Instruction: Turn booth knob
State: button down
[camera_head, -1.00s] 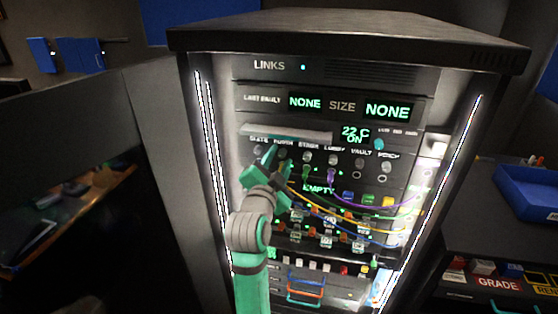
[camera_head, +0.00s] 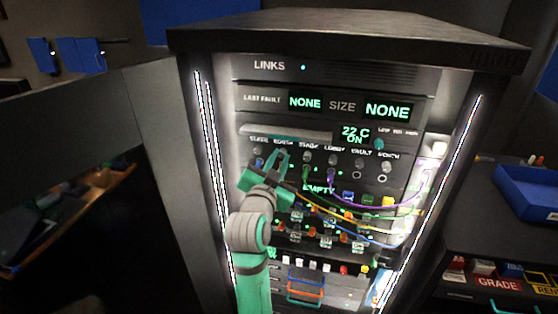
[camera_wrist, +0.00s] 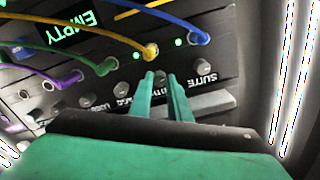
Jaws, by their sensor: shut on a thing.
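The booth knob (camera_wrist: 160,76) is a small grey knob in the row under the BOOTH label, second from the left in the head view. My green gripper (camera_head: 281,154) reaches it from below, with its two fingers on either side of it. In the wrist view my gripper (camera_wrist: 161,80) is closed around the knob, and the fingers hide most of it. The picture there is upside down, with the SUITE label just right of the fingers. The knob's pointer angle cannot be seen.
The stage knob (camera_head: 307,159) and suite knob (camera_head: 258,152) sit close on either side. A yellow plug (camera_wrist: 151,50) and a blue plug (camera_wrist: 200,37) with cables are near the fingers. A grey ledge (camera_head: 287,132) juts out just above the knobs.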

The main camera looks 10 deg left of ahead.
jog(key=n, duration=0.7)
jog(key=shift+d, duration=0.1)
jog(key=n, duration=0.7)
dwell(0.3)
jog(key=c, duration=1.7)
grip_release()
jog(key=shift+o, duration=0.2)
jog(key=s, duration=1)
jog(key=shift+s, duration=0.4)
